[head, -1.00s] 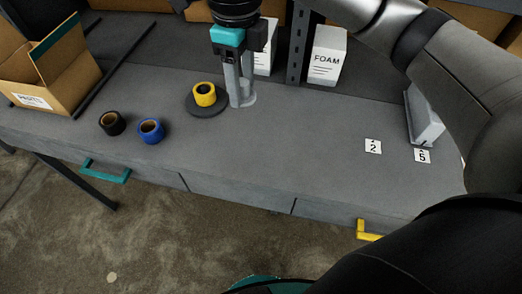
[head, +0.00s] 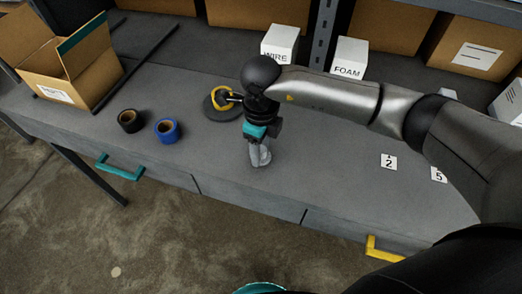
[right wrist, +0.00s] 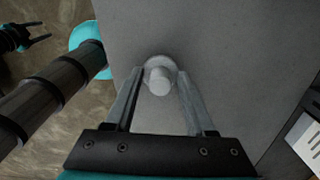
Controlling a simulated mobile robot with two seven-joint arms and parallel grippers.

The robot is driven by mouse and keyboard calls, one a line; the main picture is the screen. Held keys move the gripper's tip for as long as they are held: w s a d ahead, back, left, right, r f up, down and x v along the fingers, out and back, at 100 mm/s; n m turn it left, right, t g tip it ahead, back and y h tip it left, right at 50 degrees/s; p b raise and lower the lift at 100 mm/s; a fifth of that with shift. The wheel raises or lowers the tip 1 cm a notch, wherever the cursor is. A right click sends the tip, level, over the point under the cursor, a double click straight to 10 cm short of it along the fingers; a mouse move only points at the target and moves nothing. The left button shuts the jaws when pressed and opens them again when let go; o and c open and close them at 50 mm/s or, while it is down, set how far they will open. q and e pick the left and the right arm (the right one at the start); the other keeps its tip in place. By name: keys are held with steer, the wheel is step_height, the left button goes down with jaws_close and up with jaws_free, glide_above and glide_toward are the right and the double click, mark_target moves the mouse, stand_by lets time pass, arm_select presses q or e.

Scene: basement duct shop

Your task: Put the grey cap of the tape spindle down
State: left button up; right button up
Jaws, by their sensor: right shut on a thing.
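The grey cap (right wrist: 159,77) is a pale round disc with a short knob, between the fingertips of my right gripper (right wrist: 160,88) in the right wrist view. In the head view my right gripper (head: 260,155) points down over the front part of the bench, shut on the cap (head: 261,160). The cap is at or just above the bench top; I cannot tell whether it touches. The tape spindle's dark round base (head: 211,111) with a yellow tape roll (head: 219,98) is behind and left, partly hidden by my right wrist. My left gripper (right wrist: 42,32) shows open and empty in the right wrist view.
A black roll (head: 130,121) and a blue roll (head: 167,130) sit to the left on the grey bench (head: 320,165). An open cardboard box (head: 62,75) stands further left. WIRE (head: 280,43) and FOAM (head: 348,57) boxes stand behind. Bench right of the gripper is clear up to label 2 (head: 389,162).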

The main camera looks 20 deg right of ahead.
mark_target(261, 149)
steer(key=shift+f, duration=0.75)
steer(key=shift+f, duration=0.1)
steer(key=o, duration=1.3)
steer(key=shift+r, duration=0.2)
step_height(261, 149, up, 12)
steer(key=shift+f, duration=0.1)
